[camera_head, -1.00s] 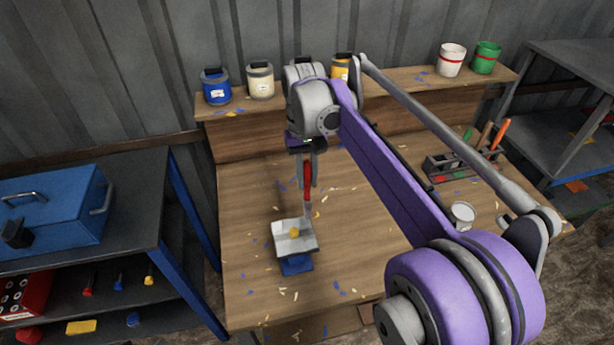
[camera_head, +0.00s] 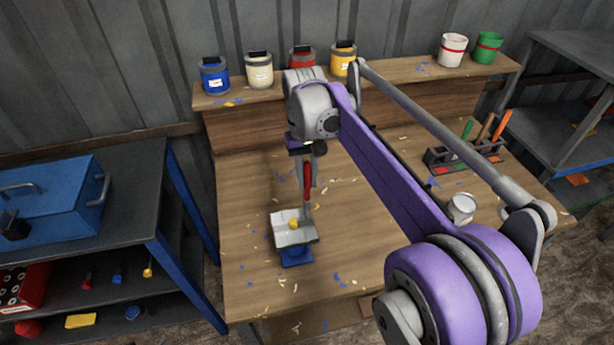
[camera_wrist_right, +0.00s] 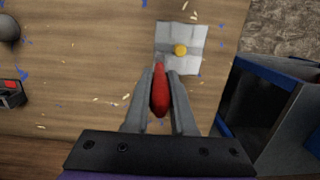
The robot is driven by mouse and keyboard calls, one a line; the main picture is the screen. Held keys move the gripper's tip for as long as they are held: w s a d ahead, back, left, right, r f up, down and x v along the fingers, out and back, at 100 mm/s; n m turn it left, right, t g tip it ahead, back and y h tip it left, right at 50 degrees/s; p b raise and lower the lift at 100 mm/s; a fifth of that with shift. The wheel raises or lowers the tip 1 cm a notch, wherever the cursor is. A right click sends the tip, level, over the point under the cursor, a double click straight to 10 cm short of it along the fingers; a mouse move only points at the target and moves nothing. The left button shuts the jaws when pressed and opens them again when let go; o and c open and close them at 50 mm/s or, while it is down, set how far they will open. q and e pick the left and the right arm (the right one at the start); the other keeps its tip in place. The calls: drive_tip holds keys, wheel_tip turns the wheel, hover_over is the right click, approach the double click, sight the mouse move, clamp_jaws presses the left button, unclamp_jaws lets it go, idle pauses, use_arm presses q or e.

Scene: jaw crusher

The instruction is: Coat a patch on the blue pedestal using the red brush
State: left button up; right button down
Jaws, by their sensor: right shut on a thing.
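My right gripper (camera_head: 308,178) points down over the workbench and is shut on the red brush (camera_head: 307,181). In the right wrist view the brush's red handle (camera_wrist_right: 159,92) sits between the two grey fingers. The blue pedestal (camera_head: 296,254) stands on the bench and carries a pale grey-white plate (camera_head: 283,237) with a small yellow-orange spot (camera_head: 293,223) on it. The brush's lower end is at the far right edge of the plate; I cannot tell whether it touches. My left gripper is not in view.
Paint cans line the back shelf, among them a blue one (camera_head: 214,76) and a red one (camera_head: 302,61). A brush rack (camera_head: 447,158) and an open can (camera_head: 461,207) stand at the right of the bench. A blue toolbox (camera_head: 52,208) is at the left.

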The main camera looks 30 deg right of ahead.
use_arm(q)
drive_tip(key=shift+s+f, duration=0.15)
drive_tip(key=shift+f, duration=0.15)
use_arm(e)
drive_tip(key=shift+f, duration=0.5)
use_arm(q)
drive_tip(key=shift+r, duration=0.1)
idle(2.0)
